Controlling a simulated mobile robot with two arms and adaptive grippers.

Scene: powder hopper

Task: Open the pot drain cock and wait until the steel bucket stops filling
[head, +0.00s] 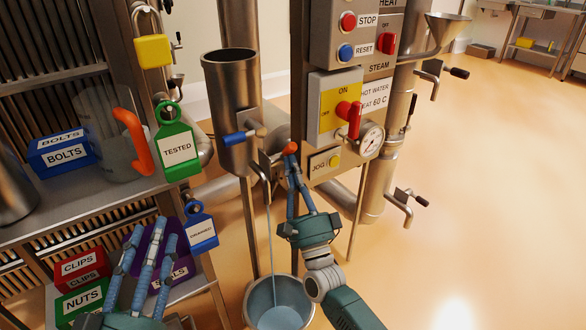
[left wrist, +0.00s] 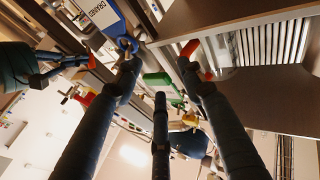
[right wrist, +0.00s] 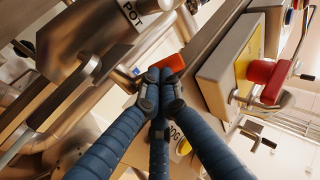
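The steel pot (head: 232,90), a tall open cylinder, stands at centre in the head view; its POT label shows in the right wrist view (right wrist: 131,14). A thin pale stream (head: 270,240) runs from the spout below it into the steel bucket (head: 252,300) on the floor. The bucket holds bluish liquid (head: 279,318). An orange-red handle (head: 290,148), apparently the drain cock's, is at the tips of my right gripper (head: 290,163); it shows in the right wrist view (right wrist: 173,63). The right fingers are together, with no grip on it visible. My left gripper (head: 150,235) is open and empty.
A blue-handled valve (head: 235,138) sits on the pot's front. Right of it are the control boxes with a red switch (head: 350,112) and a gauge (head: 371,140). A shelf with bins and hanging tags, including a green TESTED tag (head: 177,148), is left.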

